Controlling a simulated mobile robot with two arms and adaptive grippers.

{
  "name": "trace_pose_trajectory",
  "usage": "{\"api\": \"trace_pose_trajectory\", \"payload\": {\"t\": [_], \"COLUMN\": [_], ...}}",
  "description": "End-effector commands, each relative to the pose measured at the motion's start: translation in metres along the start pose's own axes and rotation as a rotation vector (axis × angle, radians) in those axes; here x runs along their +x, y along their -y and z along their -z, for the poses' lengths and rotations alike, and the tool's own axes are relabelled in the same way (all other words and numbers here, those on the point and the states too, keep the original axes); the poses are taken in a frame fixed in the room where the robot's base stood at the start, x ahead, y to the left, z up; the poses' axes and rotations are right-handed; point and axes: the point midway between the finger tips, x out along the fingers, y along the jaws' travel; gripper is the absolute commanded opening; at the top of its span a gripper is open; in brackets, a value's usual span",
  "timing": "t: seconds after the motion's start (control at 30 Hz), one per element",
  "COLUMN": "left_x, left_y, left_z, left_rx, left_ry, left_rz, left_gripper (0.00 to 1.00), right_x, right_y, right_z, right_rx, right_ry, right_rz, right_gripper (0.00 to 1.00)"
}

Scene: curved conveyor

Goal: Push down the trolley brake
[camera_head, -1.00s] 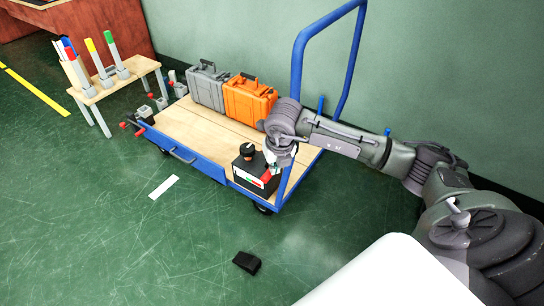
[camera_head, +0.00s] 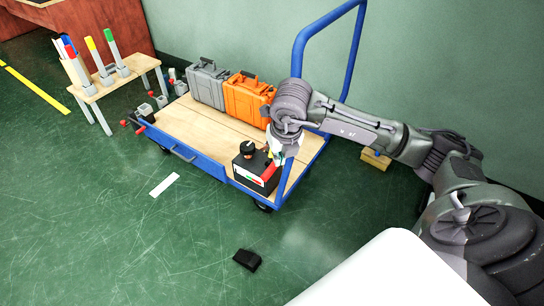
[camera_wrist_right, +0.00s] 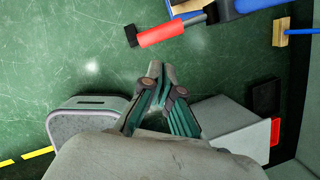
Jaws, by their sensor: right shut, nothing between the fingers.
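The blue-framed trolley (camera_head: 212,160) with a wooden deck stands in the middle of the head view. A red lever (camera_wrist_right: 160,33) with a black end sticks out from a blue frame part at the top of the right wrist view. My right gripper (camera_wrist_right: 162,70) is shut and empty below the lever, with a visible gap between them in that picture. In the head view my right wrist is over the trolley's right end; its fingertips are hard to make out there. A black box (camera_head: 246,166) with a dark knob sits at the near right corner. My left gripper is not in view.
Grey (camera_head: 207,84) and orange (camera_head: 246,98) cases stand on the deck's far side. The trolley's blue handle (camera_head: 300,50) rises beside my right arm. A small wooden table (camera_head: 88,98) is at left. A black object (camera_head: 247,260) lies on the otherwise open floor in front.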

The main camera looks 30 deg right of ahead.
Motion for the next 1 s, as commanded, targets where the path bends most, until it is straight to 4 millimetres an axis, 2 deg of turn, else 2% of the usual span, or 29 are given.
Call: {"api": "trace_pose_trajectory", "payload": {"t": [0.03,0.13,0.33,0.5,1.0], "left_x": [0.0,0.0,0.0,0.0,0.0], "left_y": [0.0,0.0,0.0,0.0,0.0], "left_z": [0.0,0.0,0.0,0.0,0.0], "left_rx": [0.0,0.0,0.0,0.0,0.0], "left_ry": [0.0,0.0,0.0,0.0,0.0], "left_rz": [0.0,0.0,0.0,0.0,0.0], "left_gripper": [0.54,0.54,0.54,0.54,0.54], "right_x": [-0.012,-0.031,-0.055,-0.06,-0.059], "right_y": [0.0,0.0,0.0,0.0,-0.002], "right_z": [-0.001,-0.001,0.0,0.0,0.001], "right_rx": [0.0,-0.001,0.0,0.0,-0.003], "right_ry": [0.005,0.004,0.0,-0.001,-0.003], "right_rz": [-0.001,0.0,0.0,0.0,-0.006], "right_gripper": [0.0,0.0,0.0,0.0,0.0]}}
